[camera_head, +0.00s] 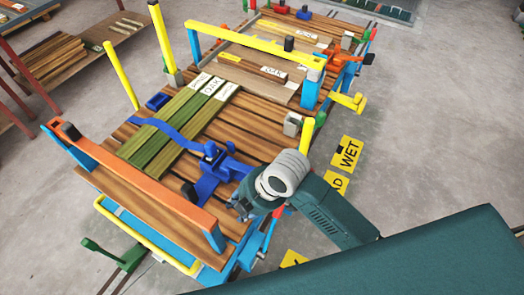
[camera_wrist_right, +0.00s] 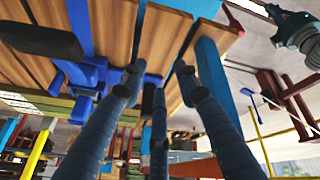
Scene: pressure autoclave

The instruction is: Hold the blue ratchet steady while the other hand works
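The blue ratchet (camera_head: 212,172) sits on the wooden planks of the load, with a blue strap running from it to the upper left over green boards. My right gripper (camera_head: 238,206) is just right of and below the ratchet in the head view. In the right wrist view its long dark fingers (camera_wrist_right: 155,78) are extended, with gaps between the tips. The ratchet body (camera_wrist_right: 88,74) shows left of the fingers there, and no grip on it is visible. I cannot tell whether a fingertip touches it. My left gripper is not visible.
An orange bar (camera_head: 140,185) spans the near left end of the cart. Yellow posts (camera_head: 120,75) and a yellow bar (camera_head: 255,43) rise along the load. Yellow signs (camera_head: 347,153) lie on the floor at right. A rack (camera_head: 40,65) stands at upper left.

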